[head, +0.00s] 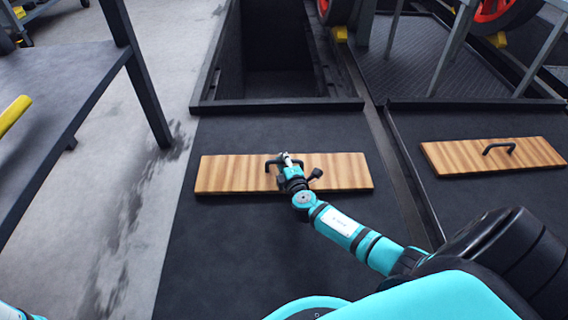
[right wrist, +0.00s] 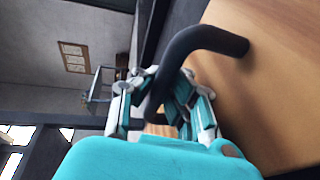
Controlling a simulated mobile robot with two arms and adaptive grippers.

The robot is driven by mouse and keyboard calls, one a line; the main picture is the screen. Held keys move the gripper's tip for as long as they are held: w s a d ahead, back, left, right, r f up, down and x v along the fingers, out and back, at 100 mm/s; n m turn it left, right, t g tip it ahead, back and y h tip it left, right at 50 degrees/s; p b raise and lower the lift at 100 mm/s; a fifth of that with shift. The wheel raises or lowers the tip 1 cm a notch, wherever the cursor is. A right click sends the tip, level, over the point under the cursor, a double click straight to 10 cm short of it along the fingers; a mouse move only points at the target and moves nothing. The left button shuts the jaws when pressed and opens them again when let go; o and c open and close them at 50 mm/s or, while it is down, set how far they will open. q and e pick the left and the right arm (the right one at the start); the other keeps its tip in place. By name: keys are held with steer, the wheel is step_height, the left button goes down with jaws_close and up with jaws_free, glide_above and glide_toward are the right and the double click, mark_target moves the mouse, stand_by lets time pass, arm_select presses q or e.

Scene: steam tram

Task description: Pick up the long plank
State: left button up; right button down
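The long plank (head: 225,174) is a striped light-wood board with a black bar handle (head: 271,165) on top. It lies flat on the dark deck, in the middle of the head view. My right gripper (head: 287,160) is at the handle, above the middle of the plank. In the right wrist view the curved handle (right wrist: 205,38) passes between the fingers of my right gripper (right wrist: 160,95). The fingers look spread, with a gap beside the handle. The plank's wood surface (right wrist: 275,85) fills the right of that view. My left gripper is out of view.
A shorter plank (head: 465,157) with a black handle lies to the right, past a raised dark rail. A rectangular open pit (head: 275,80) lies behind the long plank. A dark metal table (head: 60,85) stands at the left on the concrete floor (head: 130,220).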

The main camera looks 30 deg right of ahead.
steer(key=shift+r+p, duration=1.65)
steer(key=shift+r, duration=0.25)
steer(key=s+d+r+p, duration=0.1)
steer(key=s+p, duration=0.3)
steer(key=s, duration=1.2)
steer(key=shift+r, duration=0.15)
steer(key=shift+w, duration=0.1)
